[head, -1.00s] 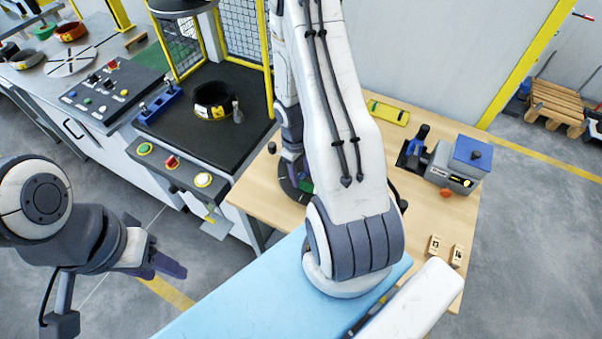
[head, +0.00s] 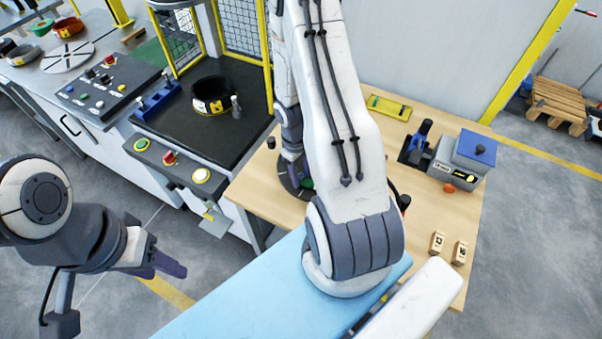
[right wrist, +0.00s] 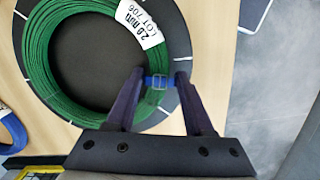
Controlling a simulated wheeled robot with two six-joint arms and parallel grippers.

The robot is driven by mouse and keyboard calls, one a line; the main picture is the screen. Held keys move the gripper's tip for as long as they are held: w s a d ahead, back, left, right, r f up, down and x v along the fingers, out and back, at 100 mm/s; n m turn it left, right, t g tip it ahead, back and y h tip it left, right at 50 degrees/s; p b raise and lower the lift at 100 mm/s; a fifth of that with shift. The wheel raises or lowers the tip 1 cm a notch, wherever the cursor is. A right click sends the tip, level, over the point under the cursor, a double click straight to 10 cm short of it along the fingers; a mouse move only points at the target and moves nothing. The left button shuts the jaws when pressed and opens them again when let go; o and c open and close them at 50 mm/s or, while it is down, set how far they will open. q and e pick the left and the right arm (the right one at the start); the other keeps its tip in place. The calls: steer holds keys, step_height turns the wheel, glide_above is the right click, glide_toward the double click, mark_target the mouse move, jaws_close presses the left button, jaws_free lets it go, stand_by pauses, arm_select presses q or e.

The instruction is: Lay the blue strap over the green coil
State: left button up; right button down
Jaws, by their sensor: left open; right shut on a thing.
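The green coil (right wrist: 38,70) lies on a dark round plate (right wrist: 172,30) on the wooden table, with a white label on its upper right part. My right gripper (right wrist: 160,76) is shut on the blue strap (right wrist: 158,82), with its fingertips at the coil's right side. A short piece of strap with a buckle-like part shows between the fingers; I cannot tell whether it touches the coil. In the head view my right arm hides most of the coil and the gripper. My left gripper (head: 165,266) is open and empty over the floor, away from the table.
A blue curved object (right wrist: 12,135) lies left of the plate in the wrist view. A fenced station with a dark coil (head: 212,97) stands at left.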

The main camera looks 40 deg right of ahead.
steer(key=shift+f, duration=0.2)
steer(key=shift+c, duration=1)
jaws_free()
steer(key=shift+r, duration=0.1)
step_height(320, 180, up, 10)
steer(key=w, duration=0.1)
steer(key=shift+a+r, duration=0.15)
steer(key=shift+r, duration=0.05)
steer(key=shift+w, duration=0.1)
steer(key=a+r+n+t+b, duration=0.1)
steer(key=a+r+n+b, duration=0.35)
steer(key=a, duration=1.05)
steer(key=s+a+r, duration=0.2)
steer(key=s+a, duration=0.4)
steer(key=s, duration=0.1)
steer(key=s+a+r+y, duration=0.1)
steer(key=s+a+r, duration=0.2)
steer(key=s+a, duration=0.3)
steer(key=shift+s+r, duration=0.35)
steer(key=shift+s, duration=0.25)
